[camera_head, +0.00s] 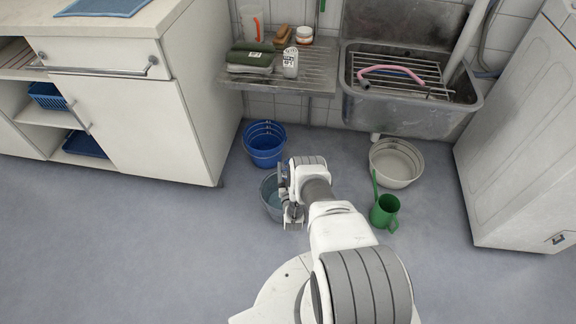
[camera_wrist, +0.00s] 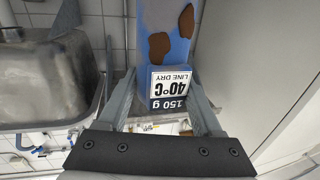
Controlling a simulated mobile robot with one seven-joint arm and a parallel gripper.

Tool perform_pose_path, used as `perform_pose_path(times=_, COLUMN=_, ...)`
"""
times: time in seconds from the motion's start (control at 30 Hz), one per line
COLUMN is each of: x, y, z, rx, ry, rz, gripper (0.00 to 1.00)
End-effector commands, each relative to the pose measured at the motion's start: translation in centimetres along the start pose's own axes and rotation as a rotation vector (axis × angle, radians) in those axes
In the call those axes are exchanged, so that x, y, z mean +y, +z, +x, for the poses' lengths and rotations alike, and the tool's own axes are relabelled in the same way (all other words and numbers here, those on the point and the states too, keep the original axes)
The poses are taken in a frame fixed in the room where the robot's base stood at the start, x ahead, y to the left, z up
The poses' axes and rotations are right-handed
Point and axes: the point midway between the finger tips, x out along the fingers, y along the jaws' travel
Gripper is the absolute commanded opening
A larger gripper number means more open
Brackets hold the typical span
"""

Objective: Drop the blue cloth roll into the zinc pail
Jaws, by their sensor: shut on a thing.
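In the wrist view, a blue cloth roll (camera_wrist: 172,45) with brown stains and a white and dark label sits between the fingers of my gripper (camera_wrist: 163,103). My gripper is shut on it. In the head view, my gripper (camera_head: 291,215) is low over the floor, at the right side of the grey zinc pail (camera_head: 268,200). My gripper and wrist hide part of the pail. In the head view the roll is mostly hidden by my wrist, and I cannot tell whether it is over the pail's opening.
A blue bucket (camera_head: 265,146) stands just behind the pail. A pale basin (camera_head: 396,163) and a green watering can (camera_head: 385,211) stand to the right. The floor left is clear.

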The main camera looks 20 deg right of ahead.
Motion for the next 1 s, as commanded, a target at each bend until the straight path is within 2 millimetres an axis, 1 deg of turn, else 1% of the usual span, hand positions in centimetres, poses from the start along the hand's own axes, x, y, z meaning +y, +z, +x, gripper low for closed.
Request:
perform_pose_path(times=0.03, x=0.0, y=0.9, z=0.0, rx=0.000, ry=0.000, rz=0.000, gripper=0.03)
perform_pose_path(times=0.2, x=0.0, y=2.9, z=0.0, rx=0.000, ry=0.000, rz=0.000, gripper=0.03)
perform_pose_path(times=0.4, x=0.0, y=4.8, z=0.1, rx=0.002, ry=0.000, rz=0.001, gripper=0.03)
perform_pose_path(times=0.5, x=0.0, y=5.1, z=0.0, rx=0.002, ry=0.000, rz=0.000, gripper=0.03)
perform_pose_path(times=0.77, x=0.0, y=5.0, z=0.0, rx=0.001, ry=0.000, rz=0.000, gripper=0.03)
perform_pose_path(times=0.8, x=0.0, y=5.0, z=0.0, rx=0.001, ry=0.000, rz=0.000, gripper=0.74)
perform_pose_path(times=0.93, x=0.0, y=5.0, z=0.0, rx=0.001, ry=0.000, rz=0.000, gripper=0.97)
perform_pose_path(times=0.97, x=0.0, y=5.0, z=0.0, rx=0.001, ry=0.000, rz=0.000, gripper=1.00)
perform_pose_path(times=1.0, x=0.0, y=5.0, z=0.0, rx=0.001, ry=0.000, rz=0.000, gripper=1.00)
